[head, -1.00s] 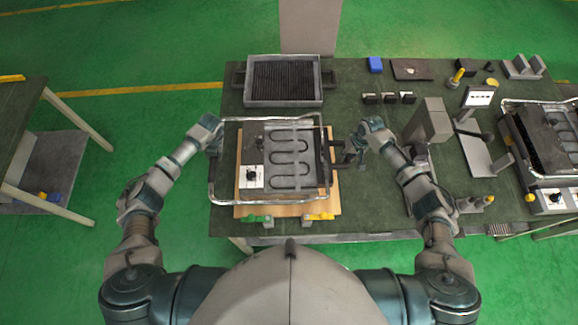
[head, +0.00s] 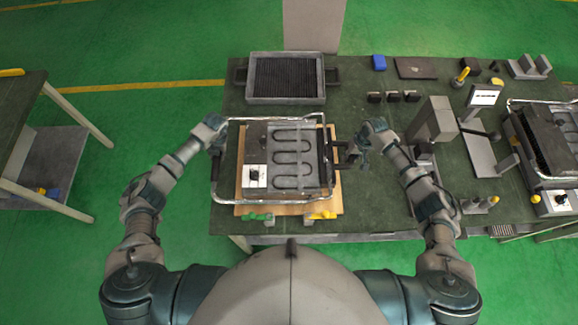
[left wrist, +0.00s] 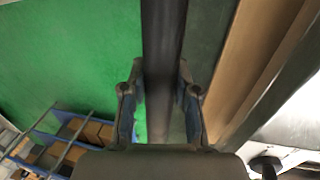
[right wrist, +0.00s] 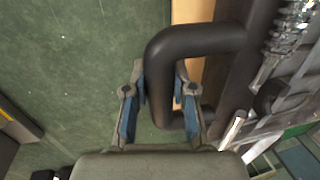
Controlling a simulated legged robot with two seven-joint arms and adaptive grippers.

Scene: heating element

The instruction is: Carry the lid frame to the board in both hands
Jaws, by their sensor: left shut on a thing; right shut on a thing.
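The lid frame (head: 214,182) is a bent metal tube loop with dark sides. In the head view it lies over the wooden board (head: 285,210) and around the heating unit (head: 293,160), which has a coiled element and a white dial plate. My left gripper (head: 217,146) is shut on the frame's left bar, a dark bar (left wrist: 163,70) between the fingers in the left wrist view. My right gripper (head: 358,148) is shut on a black loop handle (right wrist: 195,40) at the right side. Whether the frame touches the board cannot be told.
A ribbed tray (head: 286,98) with side handles stands behind the board. A grey block (head: 432,120) and small black blocks stand right of it. A second heating unit (head: 545,145) sits at the far right. Green and yellow clamps (head: 322,215) lie at the board's front edge.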

